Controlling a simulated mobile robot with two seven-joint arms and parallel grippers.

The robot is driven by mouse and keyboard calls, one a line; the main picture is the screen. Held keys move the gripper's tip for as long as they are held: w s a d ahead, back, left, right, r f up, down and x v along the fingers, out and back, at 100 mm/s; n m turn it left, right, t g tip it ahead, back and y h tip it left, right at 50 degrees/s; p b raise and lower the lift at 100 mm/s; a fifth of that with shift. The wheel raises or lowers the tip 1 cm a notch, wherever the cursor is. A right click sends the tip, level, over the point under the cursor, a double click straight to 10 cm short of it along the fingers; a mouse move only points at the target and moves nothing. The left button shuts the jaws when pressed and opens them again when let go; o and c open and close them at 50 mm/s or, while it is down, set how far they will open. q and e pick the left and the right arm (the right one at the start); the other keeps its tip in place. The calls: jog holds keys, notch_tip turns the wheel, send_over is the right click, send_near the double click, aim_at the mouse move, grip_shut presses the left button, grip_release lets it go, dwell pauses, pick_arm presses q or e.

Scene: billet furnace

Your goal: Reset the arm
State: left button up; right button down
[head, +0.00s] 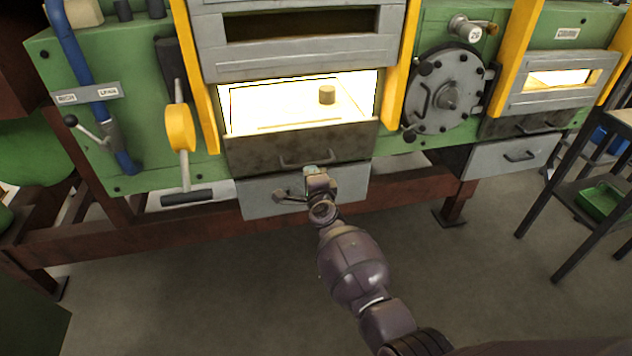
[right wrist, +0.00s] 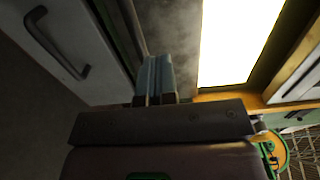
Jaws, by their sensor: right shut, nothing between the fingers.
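My right arm reaches up from the lower right in the head view. Its right gripper (head: 316,172) is in front of the furnace (head: 140,165), near the lower drawer fronts. In the right wrist view the right gripper (right wrist: 155,75) has its fingers together with nothing between them. A small cylindrical billet (head: 327,95) stands inside the bright furnace opening (head: 270,105), above and beyond the gripper. My left gripper is not in view.
A dark drawer front (head: 250,152) with a handle and a grey drawer (head: 255,200) are close to the gripper. A yellow-handled lever (head: 180,127) is left, a round door (head: 446,92) right. A dark stand (head: 590,160) is at far right. The floor in front is clear.

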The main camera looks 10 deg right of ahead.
jog(key=s+a+r+n+y+p, duration=0.1)
jog(key=s+r+n+y, duration=0.2)
jog(key=s+r+n, duration=0.35)
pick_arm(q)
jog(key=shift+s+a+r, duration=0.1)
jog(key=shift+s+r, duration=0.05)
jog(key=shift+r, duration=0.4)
pick_arm(e)
jog(key=s+d+f+n+g+h, duration=0.1)
jog(key=s+d+f+n, duration=0.3)
jog(key=s, duration=0.8)
jog(key=s+d+f+n+g+h, duration=0.1)
jog(key=s+d+f+n+g, duration=0.2)
jog(key=s+d+f, duration=0.4)
jog(key=s+d+f+n+g+h, duration=0.1)
jog(key=s+d+f+n, duration=0.4)
jog(key=s, duration=1.3)
notch_tip(320, 180, down, 3)
jog(key=shift+s+d+r+g+h, duration=0.15)
jog(key=shift+s+g+h, duration=0.2)
jog(key=shift+g, duration=0.55)
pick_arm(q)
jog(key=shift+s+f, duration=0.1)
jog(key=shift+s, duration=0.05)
pick_arm(e)
jog(key=shift+w, duration=0.1)
